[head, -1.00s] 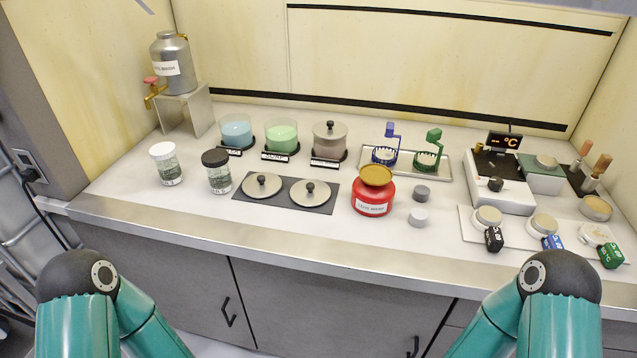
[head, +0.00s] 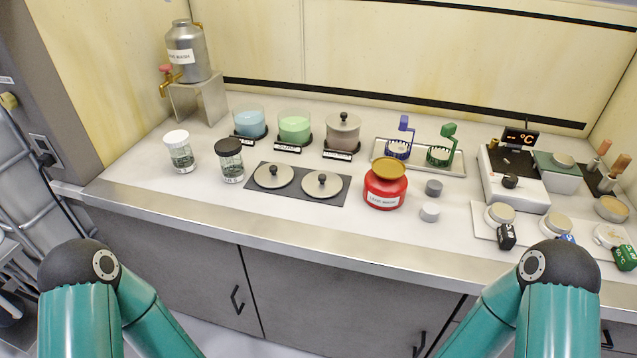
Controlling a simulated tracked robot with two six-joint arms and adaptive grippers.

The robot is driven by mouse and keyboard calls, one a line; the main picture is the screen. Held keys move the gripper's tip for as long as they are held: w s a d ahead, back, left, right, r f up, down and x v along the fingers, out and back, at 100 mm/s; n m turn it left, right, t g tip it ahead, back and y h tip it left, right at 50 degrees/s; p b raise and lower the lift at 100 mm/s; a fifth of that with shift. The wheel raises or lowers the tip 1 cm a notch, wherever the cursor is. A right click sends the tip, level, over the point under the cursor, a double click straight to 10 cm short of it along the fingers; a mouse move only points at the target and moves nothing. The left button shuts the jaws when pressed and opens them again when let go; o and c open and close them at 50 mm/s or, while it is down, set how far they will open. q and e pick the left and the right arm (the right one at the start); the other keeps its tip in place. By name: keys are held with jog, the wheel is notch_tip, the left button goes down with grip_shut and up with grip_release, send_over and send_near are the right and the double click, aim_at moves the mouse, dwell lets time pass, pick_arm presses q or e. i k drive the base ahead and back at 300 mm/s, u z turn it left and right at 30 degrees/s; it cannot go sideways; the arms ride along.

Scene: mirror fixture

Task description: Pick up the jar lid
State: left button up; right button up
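Two round grey lids with black knobs lie side by side on a dark mat (head: 297,198) on the counter: a left lid (head: 265,181) and a right lid (head: 318,190). Behind them stand three jars: an open one with blue contents (head: 249,120), an open one with green contents (head: 295,126), and one (head: 342,135) covered by a similar knobbed lid (head: 343,119). I cannot tell which lid is meant. Both my arms show only as bent teal links at the bottom corners; neither gripper is in view.
A red pot (head: 385,190) with a yellow-brown top stands right of the mat. Two small shakers, white-capped (head: 180,157) and black-capped (head: 229,167), stand to its left. A metal tank (head: 188,52) stands at the back left. The counter's front strip (head: 270,226) is clear.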

aim_at(321, 184)
jog(key=z, duration=1.2)
jog(key=i, duration=0.15)
jog(key=u, duration=3.45)
jog(key=k, duration=1.65)
jog(key=z, duration=0.8)
jog(key=i, duration=0.35)
jog(key=u, duration=0.15)
